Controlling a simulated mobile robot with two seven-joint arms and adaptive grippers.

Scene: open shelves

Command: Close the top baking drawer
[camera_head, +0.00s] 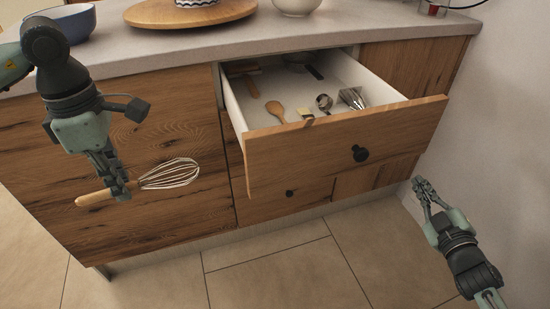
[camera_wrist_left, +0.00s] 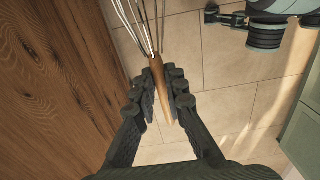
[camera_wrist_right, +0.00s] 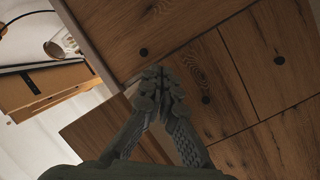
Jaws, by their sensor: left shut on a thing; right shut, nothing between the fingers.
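The top baking drawer (camera_head: 345,143) is pulled out, with its wooden front and round black knob (camera_head: 360,153) facing me. Inside lie a wooden spoon (camera_head: 275,110), a measuring spoon or scoop (camera_head: 324,102) and other utensils. My left gripper (camera_head: 122,187) is shut on the wooden handle of a whisk (camera_head: 170,174), held in front of the left cabinet panel. The whisk also shows in the left wrist view (camera_wrist_left: 158,82). My right gripper (camera_head: 420,186) is shut and empty, low and right of the drawer front, apart from it. It also shows in the right wrist view (camera_wrist_right: 156,82).
The countertop (camera_head: 150,45) above holds a blue bowl (camera_head: 66,22), a round wooden board (camera_head: 190,12) and a white bowl (camera_head: 296,6). A lower drawer with a small knob (camera_head: 290,193) is closed. A white wall (camera_head: 500,120) stands at right. The tiled floor (camera_head: 280,265) in front is clear.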

